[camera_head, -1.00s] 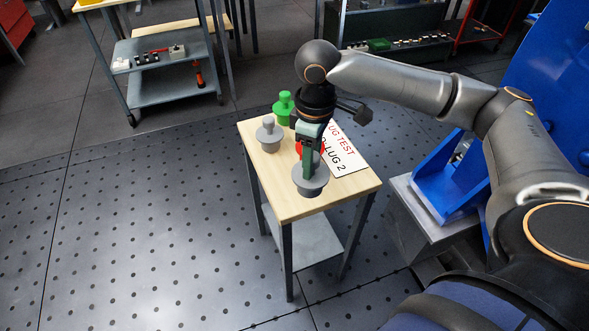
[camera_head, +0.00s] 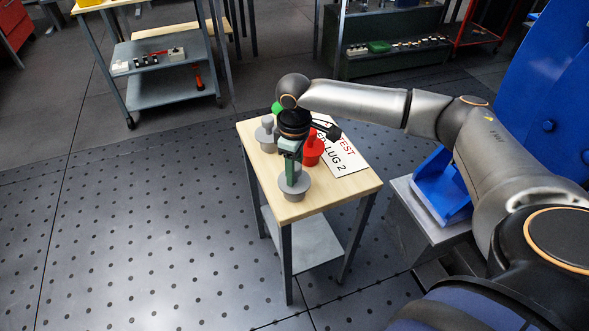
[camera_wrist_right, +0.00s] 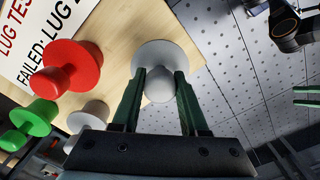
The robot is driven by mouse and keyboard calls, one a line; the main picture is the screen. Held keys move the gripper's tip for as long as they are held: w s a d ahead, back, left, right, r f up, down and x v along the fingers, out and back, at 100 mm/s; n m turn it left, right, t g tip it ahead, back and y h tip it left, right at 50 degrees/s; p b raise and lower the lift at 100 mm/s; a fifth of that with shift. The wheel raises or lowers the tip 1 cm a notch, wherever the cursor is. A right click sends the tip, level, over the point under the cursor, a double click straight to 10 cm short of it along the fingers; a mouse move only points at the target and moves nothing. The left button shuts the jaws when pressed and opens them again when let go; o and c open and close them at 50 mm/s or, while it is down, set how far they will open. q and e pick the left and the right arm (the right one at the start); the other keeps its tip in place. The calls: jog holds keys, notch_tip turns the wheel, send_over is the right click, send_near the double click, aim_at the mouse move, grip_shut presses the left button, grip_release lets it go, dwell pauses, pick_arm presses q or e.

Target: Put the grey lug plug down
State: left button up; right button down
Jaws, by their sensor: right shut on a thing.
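A grey lug plug (camera_head: 295,188) is at the near end of the small wooden table (camera_head: 330,196). My right gripper (camera_head: 291,174) is over it, shut on its knob. In the right wrist view the green fingers (camera_wrist_right: 160,95) sit on both sides of the grey plug's round knob, with its wide flange (camera_wrist_right: 170,54) beyond. The plug looks upright and close to the tabletop; I cannot tell whether it touches.
A red plug (camera_head: 313,150), a second grey plug (camera_head: 265,133) and a green plug (camera_head: 277,108) stand farther back, partly hidden by my arm. A white sign (camera_head: 345,158) lies on the right.

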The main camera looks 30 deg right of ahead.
jog(key=shift+c, duration=2.2)
grip_release()
notch_tip(320, 180, up, 12)
jog(key=f+p, duration=0.1)
jog(key=p, duration=0.1)
jog(key=s+a+f+t+y, duration=0.2)
jog(key=a+f+y, duration=0.1)
jog(key=a+f, duration=0.7)
jog(key=s+a+f+t+y, duration=0.3)
jog(key=a+f, duration=0.6)
jog(key=f, duration=0.1)
jog(key=s+d+f+m+t+h, duration=0.1)
jog(key=s+d+f+m+t, duration=0.1)
jog(key=s, duration=0.4)
jog(key=s+d+f+m+t+h, duration=0.2)
jog(key=s+d+f, duration=0.2)
jog(key=s, duration=0.3)
jog(key=shift+s+d+f+m, duration=0.15)
jog(key=shift+s+f+m, duration=0.05)
jog(key=shift+f+m, duration=0.15)
